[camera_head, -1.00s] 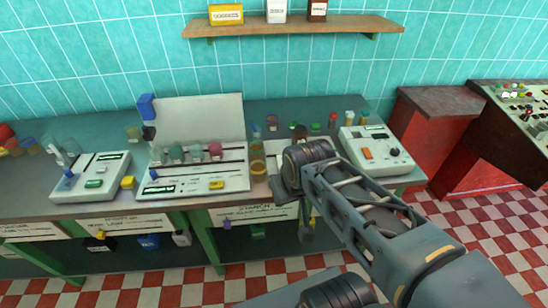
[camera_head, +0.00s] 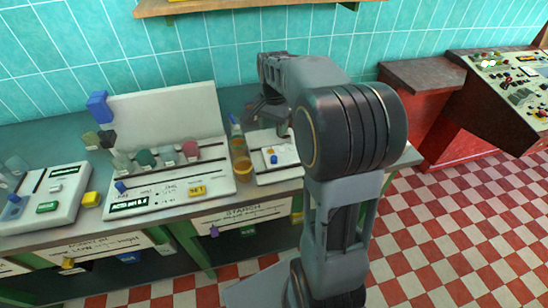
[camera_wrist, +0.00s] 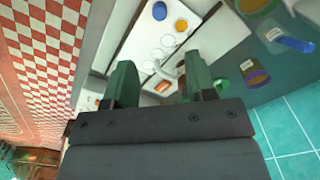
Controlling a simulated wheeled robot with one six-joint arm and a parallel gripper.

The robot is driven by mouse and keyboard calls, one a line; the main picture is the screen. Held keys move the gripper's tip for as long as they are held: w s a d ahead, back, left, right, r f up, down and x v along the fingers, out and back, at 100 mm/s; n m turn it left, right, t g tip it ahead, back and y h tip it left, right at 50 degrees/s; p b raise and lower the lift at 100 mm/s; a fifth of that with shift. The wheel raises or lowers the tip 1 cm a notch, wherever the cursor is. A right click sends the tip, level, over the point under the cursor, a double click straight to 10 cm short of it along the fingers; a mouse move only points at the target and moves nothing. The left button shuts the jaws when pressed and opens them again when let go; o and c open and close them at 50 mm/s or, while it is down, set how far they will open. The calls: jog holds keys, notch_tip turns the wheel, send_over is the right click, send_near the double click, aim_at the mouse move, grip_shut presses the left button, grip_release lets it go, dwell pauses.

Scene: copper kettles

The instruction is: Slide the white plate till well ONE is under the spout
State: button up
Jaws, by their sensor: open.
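A white plate (camera_wrist: 139,44) with round wells lies beyond my fingers in the wrist view. A blue spot and an orange spot show in wells at its far end; the nearer wells look pale. I cannot read any well numbers. A small curved white piece (camera_wrist: 166,73) shows between the fingers; I cannot tell whether it is the spout. In the head view the plate (camera_head: 287,155) is on a white base right of the yellow cylinder. My gripper (camera_wrist: 160,84) is open, with green fingers apart, above the plate's near end. In the head view my arm hides part of this area.
A yellow cylinder (camera_head: 240,160) stands close left of the plate. Left of it is a white panel unit (camera_head: 165,115) with several coloured knobs. A blue-ended tube (camera_wrist: 290,40) and a purple-rimmed jar (camera_wrist: 256,74) are beside the plate in the wrist view.

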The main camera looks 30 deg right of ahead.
aim_at(274, 157)
notch_tip(274, 157, down, 13)
jog(key=shift+f, duration=0.1)
dwell(0.4)
grip_shut()
dwell(0.4)
